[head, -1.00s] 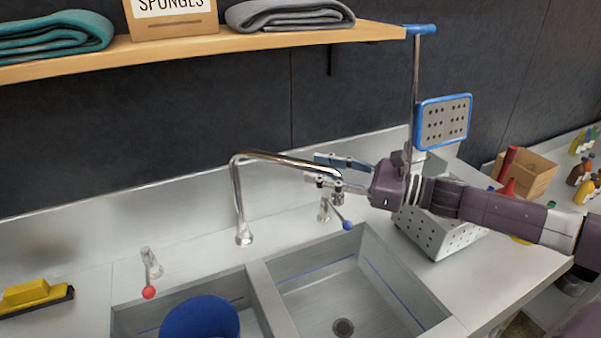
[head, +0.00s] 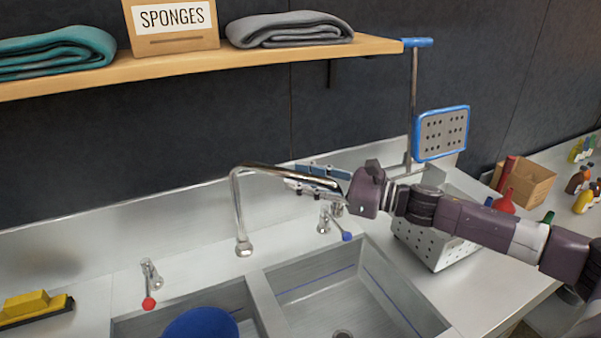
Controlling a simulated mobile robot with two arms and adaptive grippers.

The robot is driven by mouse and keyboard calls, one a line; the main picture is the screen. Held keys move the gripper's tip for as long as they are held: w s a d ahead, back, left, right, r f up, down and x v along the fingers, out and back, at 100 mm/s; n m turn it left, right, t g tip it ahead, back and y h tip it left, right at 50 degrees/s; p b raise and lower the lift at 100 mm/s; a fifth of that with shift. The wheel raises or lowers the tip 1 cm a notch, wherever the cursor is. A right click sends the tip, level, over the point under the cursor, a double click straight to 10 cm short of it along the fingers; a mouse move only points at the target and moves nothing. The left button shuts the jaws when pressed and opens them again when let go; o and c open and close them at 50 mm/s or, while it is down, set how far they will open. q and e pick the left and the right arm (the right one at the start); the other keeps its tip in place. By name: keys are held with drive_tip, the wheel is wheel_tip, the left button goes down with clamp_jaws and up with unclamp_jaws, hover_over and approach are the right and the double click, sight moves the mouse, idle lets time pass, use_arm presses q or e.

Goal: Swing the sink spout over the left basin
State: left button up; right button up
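The chrome sink spout (head: 237,205) rises from its base behind the divider between the basins. Its arm runs to the right, toward the back of the right basin (head: 320,294). My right gripper (head: 306,178) is at the outer part of the spout, its fingers pointing left and seen partly behind the tube. The tube covers the space between the fingers, so I cannot tell whether they grip it. The spout's tip is hidden at the gripper. The left basin (head: 135,325) holds a blue round object (head: 203,325), cut off by the frame. My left gripper is not in view.
A red-knobbed tap (head: 149,285) and a blue-knobbed tap (head: 335,225) flank the spout. A perforated white basket (head: 437,243) stands right of the sink, under my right arm. A wooden shelf (head: 270,60) hangs above. A yellow sponge or brush (head: 33,305) lies at left.

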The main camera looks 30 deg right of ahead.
drive_tip(key=shift+w+a, duration=0.2)
clamp_jaws()
idle(0.3)
